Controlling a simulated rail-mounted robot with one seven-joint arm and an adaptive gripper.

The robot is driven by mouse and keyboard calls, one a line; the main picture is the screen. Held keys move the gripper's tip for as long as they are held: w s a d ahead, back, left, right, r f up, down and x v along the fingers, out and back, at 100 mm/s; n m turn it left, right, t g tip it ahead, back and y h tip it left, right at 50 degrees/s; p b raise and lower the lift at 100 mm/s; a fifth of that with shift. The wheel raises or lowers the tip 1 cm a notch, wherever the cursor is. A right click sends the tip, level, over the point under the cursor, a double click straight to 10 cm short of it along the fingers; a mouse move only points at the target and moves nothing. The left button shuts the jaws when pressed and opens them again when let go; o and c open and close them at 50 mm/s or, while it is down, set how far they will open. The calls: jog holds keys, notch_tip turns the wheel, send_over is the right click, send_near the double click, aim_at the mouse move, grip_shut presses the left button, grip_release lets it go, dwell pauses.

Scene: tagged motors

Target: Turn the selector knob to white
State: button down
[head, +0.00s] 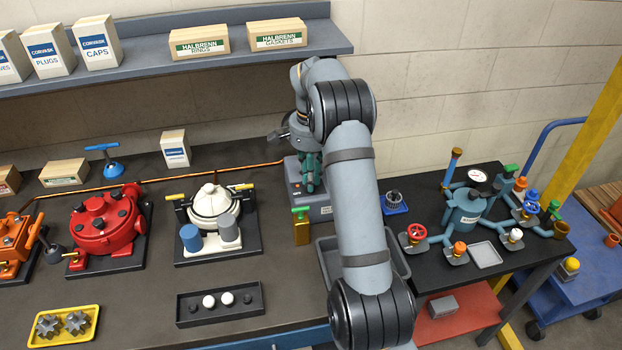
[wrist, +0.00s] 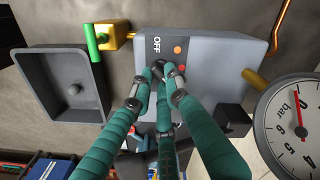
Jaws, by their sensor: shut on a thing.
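The selector box is a grey box (wrist: 215,55) with a dark face panel, a white OFF label and orange and red dots. In the head view the box (head: 318,213) stands at the right end of the dark bench. The dark selector knob (wrist: 158,68) is on its face, mostly hidden by the fingers. My gripper (wrist: 156,84) has teal fingers closed around the knob. In the head view my gripper (head: 309,178) is at the box, partly behind my arm. I cannot tell which mark the knob points to, and I see no white mark.
A brass block with a green handle (head: 302,229) stands just in front of the box. A grey tray (wrist: 28,88) lies beside it, partly behind my arm in the head view. A pressure gauge (wrist: 291,112) is close by. A white motor (head: 213,202) stands left.

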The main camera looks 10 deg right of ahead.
dwell(0.3)
jog(key=c, duration=1.8)
grip_release()
jog(key=shift+o, duration=0.6)
notch_tip(320, 180, up, 12)
notch_tip(320, 180, down, 12)
